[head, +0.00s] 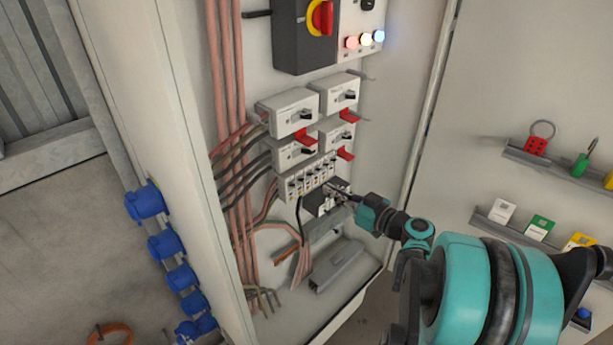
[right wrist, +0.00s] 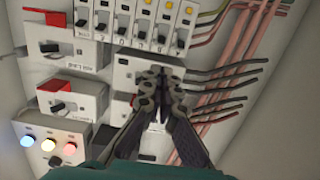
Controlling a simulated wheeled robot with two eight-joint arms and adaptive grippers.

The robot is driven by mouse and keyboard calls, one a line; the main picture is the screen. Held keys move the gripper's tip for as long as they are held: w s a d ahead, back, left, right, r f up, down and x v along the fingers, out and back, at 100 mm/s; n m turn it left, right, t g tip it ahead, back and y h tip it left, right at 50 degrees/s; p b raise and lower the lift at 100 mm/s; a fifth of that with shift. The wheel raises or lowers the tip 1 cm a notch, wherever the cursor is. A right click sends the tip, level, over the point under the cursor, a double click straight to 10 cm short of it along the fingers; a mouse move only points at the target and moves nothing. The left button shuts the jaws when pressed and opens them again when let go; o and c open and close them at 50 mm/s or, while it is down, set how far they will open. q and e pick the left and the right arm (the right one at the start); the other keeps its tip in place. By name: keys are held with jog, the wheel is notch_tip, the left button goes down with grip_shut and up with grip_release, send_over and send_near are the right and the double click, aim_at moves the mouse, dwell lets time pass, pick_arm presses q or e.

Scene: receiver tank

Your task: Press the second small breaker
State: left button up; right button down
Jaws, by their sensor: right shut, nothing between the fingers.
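A row of several small breakers (head: 304,181) sits on the back panel of the cabinet, below the larger breakers. The row also shows at the top of the right wrist view (right wrist: 131,22), upside down, with small dark and yellow levers. I cannot tell from any label which one counts as second. My right gripper (head: 335,193) is shut and empty in front of the panel, just below the right end of the row in the head view. Its closed fingertips (right wrist: 161,73) overlap a larger breaker in the right wrist view; contact cannot be told. My left gripper is not in view.
Larger white breakers (head: 292,111) with red tabs stand above the row. A red-yellow rotary switch (head: 320,18) and lit lamps (head: 366,40) are higher up. Cables (head: 231,130) run along the left. A shelf with tags (head: 535,228) is at right.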

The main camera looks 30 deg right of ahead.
aim_at(299, 174)
jog(key=x, duration=1)
jog(key=shift+b, duration=0.3)
